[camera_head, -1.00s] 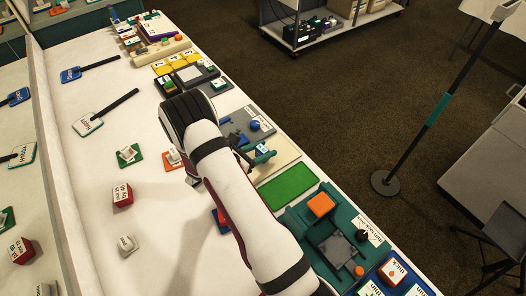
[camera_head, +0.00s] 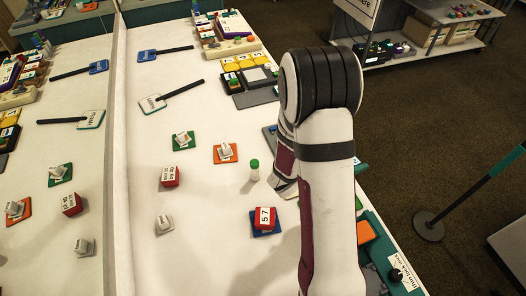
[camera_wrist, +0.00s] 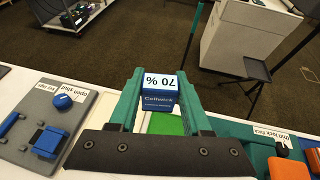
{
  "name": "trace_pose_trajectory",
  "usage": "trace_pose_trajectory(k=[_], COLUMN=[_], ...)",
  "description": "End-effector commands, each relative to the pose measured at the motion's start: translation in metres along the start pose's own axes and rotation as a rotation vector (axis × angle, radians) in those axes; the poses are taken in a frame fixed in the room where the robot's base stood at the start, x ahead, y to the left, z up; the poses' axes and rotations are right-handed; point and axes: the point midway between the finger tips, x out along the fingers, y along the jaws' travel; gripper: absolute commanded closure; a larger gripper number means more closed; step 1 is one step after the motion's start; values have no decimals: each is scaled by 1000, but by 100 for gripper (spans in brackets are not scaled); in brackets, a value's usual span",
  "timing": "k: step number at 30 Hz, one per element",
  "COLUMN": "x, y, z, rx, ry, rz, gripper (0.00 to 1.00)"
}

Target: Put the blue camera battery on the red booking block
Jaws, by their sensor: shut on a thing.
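The blue camera battery (camera_wrist: 156,101) shows in the wrist view, with a white top marked "70 %". My gripper (camera_wrist: 160,95) has teal fingers on either side of it and is shut on it. In the head view my arm hides the gripper and the battery. Another red block (camera_head: 170,178) with small lettering stands farther left on the white table. I cannot tell from the lettering which is the booking block.
A white bottle with a green cap (camera_head: 254,170) stands close to my arm. Small grey-white items sit on an orange mat (camera_head: 233,152) and a green mat (camera_head: 191,140). A mirror along the left repeats the table. A grey board (camera_wrist: 22,140) shows in the wrist view.

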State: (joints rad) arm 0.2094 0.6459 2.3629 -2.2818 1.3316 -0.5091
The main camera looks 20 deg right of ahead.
Motion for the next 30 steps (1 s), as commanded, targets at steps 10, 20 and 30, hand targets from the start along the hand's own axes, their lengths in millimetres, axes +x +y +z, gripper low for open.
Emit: trace_pose_trajectory(k=[10,20,30], x=[-91,-251,-317], y=[134,236,263], z=[-28,-75,-126], rx=[-157,-345,-388], ry=[13,4,-1], rz=[390,830,926], gripper=[100,100,100])
